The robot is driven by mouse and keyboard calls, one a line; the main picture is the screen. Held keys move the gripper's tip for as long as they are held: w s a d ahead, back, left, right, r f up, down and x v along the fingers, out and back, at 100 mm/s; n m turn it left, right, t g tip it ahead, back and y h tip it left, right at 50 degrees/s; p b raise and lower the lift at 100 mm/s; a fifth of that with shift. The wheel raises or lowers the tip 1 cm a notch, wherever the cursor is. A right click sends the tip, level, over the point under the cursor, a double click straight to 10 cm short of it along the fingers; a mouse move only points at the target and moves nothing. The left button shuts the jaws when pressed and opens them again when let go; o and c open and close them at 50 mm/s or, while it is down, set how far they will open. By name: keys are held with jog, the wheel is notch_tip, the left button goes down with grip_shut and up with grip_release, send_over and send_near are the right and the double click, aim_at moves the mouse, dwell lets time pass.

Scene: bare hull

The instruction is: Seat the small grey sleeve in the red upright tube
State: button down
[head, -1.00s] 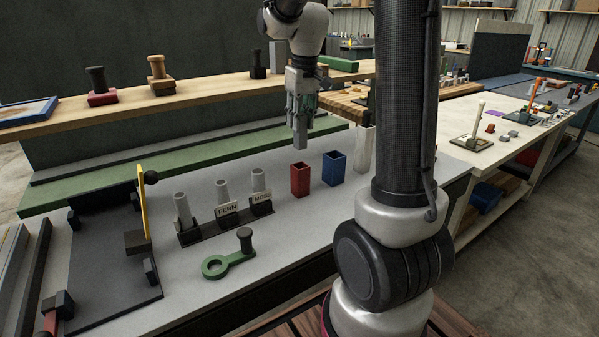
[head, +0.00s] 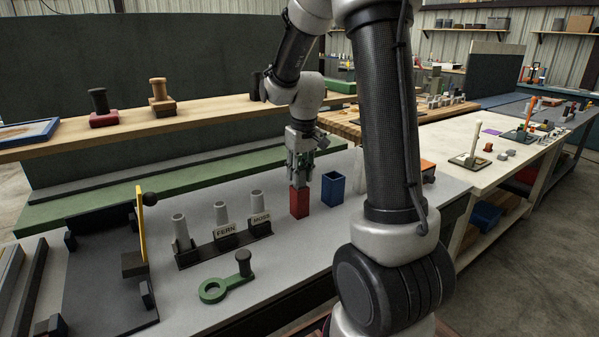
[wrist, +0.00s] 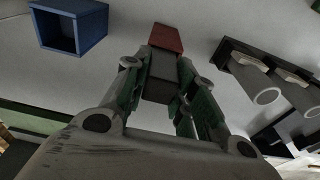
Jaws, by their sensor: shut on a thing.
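The red upright tube (head: 299,204) stands on the grey bench, left of a blue square tube. My gripper (head: 300,177) points down directly over it, with its fingertips just above the rim. It is shut on the small grey sleeve (wrist: 161,78), which shows between the fingers in the wrist view. There the sleeve's far end meets the mouth of the red tube (wrist: 167,38). It looks lined up and at least at the mouth; how deep it sits inside is hidden. In the head view the fingers cover most of the sleeve.
The blue tube (head: 333,188) stands close on the right. A black rack (head: 225,250) with pale, labelled tubes stands left. A green ring-ended piece (head: 226,281) lies in front. A yellow upright bar (head: 142,228) is further left. A raised wooden shelf (head: 200,122) runs behind.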

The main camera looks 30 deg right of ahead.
jog(key=c, duration=1.2)
grip_release()
jog(key=shift+o, duration=0.2)
notch_tip(320, 180, up, 12)
jog(key=s, duration=0.2)
jog(key=s+a+t, duration=0.1)
jog(key=s+a, duration=0.1)
jog(key=s, duration=0.9)
jog(key=s+a+t, duration=0.2)
jog(key=s+a, duration=0.1)
jog(key=s, duration=0.7)
jog(key=shift+s, duration=0.35)
jog(key=shift+r, duration=0.15)
